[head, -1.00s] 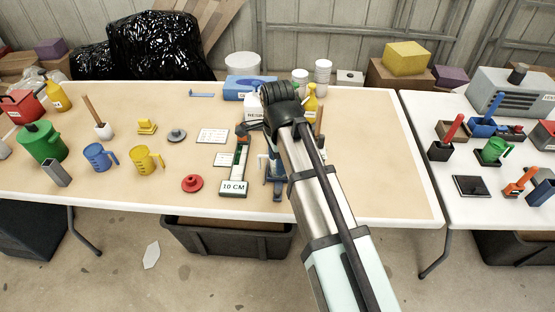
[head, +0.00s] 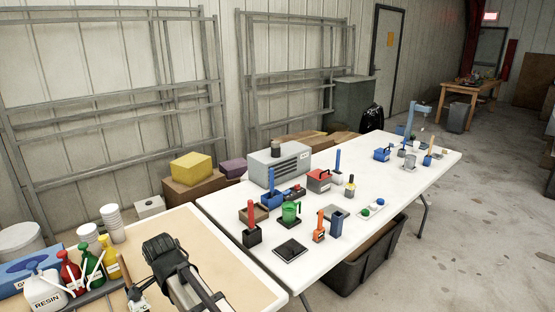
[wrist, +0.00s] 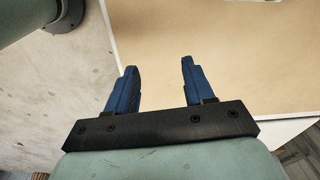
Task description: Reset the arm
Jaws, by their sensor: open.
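My gripper (wrist: 158,82) shows in the wrist view with its two blue fingers spread apart and nothing between them. It is over the edge of the tan-topped table (wrist: 220,60), with grey concrete floor to the left. In the head view my arm is at the bottom, over the right part of the tan-topped table (head: 235,262); the gripper itself cannot be made out there.
A white resin jug (head: 43,292), a red bottle (head: 70,272) and a green bottle (head: 93,268) stand left of my arm.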

